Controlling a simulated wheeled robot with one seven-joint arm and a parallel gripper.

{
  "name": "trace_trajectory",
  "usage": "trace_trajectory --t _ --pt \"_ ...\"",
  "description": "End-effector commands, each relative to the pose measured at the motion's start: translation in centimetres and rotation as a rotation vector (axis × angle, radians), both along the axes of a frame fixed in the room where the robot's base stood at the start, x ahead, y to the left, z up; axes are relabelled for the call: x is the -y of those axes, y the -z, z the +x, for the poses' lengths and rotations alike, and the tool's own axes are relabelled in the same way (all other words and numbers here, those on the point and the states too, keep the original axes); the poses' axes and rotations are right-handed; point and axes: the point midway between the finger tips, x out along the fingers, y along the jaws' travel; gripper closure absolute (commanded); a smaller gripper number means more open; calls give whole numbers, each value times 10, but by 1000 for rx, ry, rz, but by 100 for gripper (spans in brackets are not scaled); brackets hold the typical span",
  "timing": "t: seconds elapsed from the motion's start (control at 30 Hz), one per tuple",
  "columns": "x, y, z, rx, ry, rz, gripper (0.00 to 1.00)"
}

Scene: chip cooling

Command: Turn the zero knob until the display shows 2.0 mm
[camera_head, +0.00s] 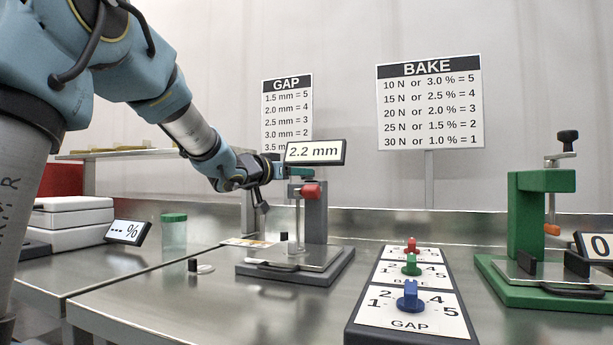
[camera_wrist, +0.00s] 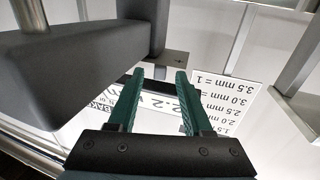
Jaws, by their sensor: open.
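The display (camera_head: 315,152) reads 2.2 mm and is tilted on top of the grey gauge stand (camera_head: 314,218). A red knob-like part (camera_head: 310,190) sits on the front of the stand's head, just below the display; I cannot tell for sure that it is the zero knob.
A selector panel (camera_head: 410,320) with blue, green and red knobs stands in front. A green press (camera_head: 527,215) is at right. A lidded jar (camera_head: 173,233), a % display (camera_head: 127,232) and white boxes are at left. GAP (camera_head: 287,115) and BAKE (camera_head: 429,105) signs stand behind.

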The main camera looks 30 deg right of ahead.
Motion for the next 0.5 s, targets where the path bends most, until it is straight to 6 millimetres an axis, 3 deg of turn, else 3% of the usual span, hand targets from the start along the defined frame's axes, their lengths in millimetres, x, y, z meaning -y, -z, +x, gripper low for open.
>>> trace_trajectory --t 0.2,0.5 --pt "29 1 14 -1 2 0 50" --pt "37 0 19 0 1 0 50"
